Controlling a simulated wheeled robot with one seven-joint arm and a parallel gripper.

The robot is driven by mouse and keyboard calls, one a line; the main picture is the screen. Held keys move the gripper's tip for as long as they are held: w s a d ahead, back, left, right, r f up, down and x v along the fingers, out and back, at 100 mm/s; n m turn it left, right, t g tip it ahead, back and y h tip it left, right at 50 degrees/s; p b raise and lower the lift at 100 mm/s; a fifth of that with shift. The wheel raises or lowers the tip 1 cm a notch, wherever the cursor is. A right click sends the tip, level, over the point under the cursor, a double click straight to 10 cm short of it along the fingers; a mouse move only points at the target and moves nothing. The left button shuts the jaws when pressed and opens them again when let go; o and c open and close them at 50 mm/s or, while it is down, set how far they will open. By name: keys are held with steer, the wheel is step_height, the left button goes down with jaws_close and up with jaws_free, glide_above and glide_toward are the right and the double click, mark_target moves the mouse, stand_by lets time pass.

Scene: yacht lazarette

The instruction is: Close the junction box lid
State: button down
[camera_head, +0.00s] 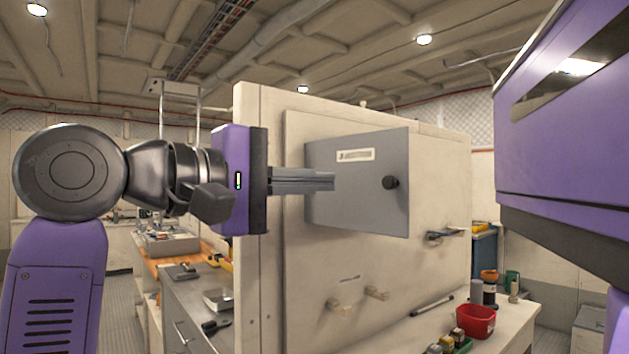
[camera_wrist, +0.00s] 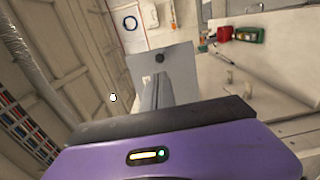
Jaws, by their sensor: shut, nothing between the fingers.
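The grey junction box lid (camera_head: 358,205) stands on the upright cream panel, with a pale label and a round black knob (camera_head: 390,183) near its right edge. Its knob side looks swung out from the panel, so it appears partly open; the box interior is hidden behind it. My gripper (camera_head: 333,181) is shut and empty, its fingers pointing right across the lid's left part. Whether they touch it, I cannot tell. In the wrist view the lid (camera_wrist: 180,65) and knob (camera_wrist: 159,58) show just beyond my fingertips (camera_wrist: 154,76).
The cream panel (camera_head: 265,290) surrounds the lid. A red bin (camera_head: 476,321) and small items stand on the bench at lower right. A workbench (camera_head: 185,310) stands at left.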

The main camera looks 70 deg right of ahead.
mark_target(386, 183)
steer(key=x, duration=1.1)
steer(key=shift+r+p, duration=0.15)
steer(key=shift+p, duration=0.2)
steer(key=shift+s+d, duration=0.1)
steer(key=shift+d, duration=0.05)
